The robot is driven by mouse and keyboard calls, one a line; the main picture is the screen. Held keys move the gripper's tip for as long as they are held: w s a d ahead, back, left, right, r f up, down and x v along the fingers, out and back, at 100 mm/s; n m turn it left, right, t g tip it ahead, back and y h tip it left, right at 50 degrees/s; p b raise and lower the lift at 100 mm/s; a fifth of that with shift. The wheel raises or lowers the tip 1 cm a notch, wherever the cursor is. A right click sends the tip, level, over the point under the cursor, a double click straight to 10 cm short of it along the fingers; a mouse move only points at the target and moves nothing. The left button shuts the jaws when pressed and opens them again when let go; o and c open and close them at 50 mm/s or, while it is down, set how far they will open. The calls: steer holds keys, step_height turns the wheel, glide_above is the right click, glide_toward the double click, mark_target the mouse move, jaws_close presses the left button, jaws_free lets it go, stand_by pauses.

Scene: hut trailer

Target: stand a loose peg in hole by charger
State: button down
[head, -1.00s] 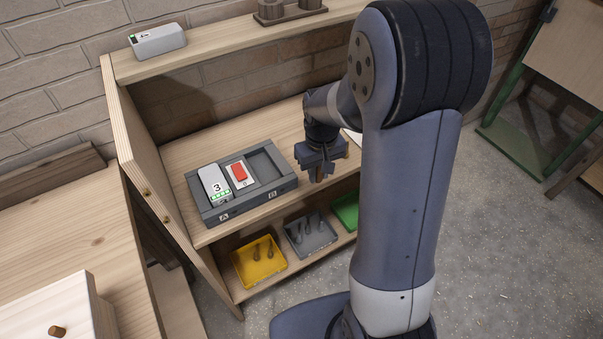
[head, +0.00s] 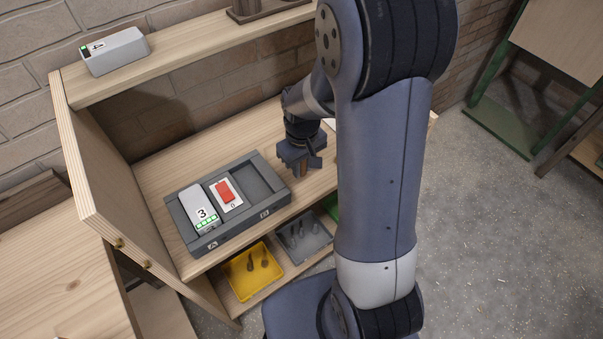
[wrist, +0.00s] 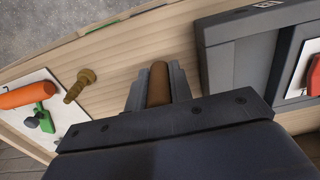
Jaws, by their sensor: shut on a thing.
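My gripper (head: 302,169) is shut on a brown wooden peg (wrist: 158,84), which shows between its two fingers in the wrist view. The peg also shows below the fingers in the head view (head: 303,171). The gripper is over the wooden shelf, just right of the charger. I cannot tell whether the peg's lower end touches the shelf. No hole is clearly visible.
A brass-coloured peg-like piece (wrist: 79,85) is on the wood beside a white sheet (wrist: 50,112) with an orange-handled tool (wrist: 25,96). A yellow tray (head: 242,291) and a grey tray (head: 313,247) with small pieces stand below. A grey block (head: 115,52) sits on the top ledge.

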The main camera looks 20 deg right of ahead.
mark_target(302, 184)
steer(key=shift+f, duration=2.1)
steer(key=shift+f, duration=0.25)
steer(key=c, duration=1.3)
jaws_free()
steer(key=shift+r, duration=0.1)
steer(key=shift+o, duration=0.2)
steer(key=shift+r, duration=0.1)
step_height(302, 184, up, 12)
steer(key=shift+r, duration=0.1)
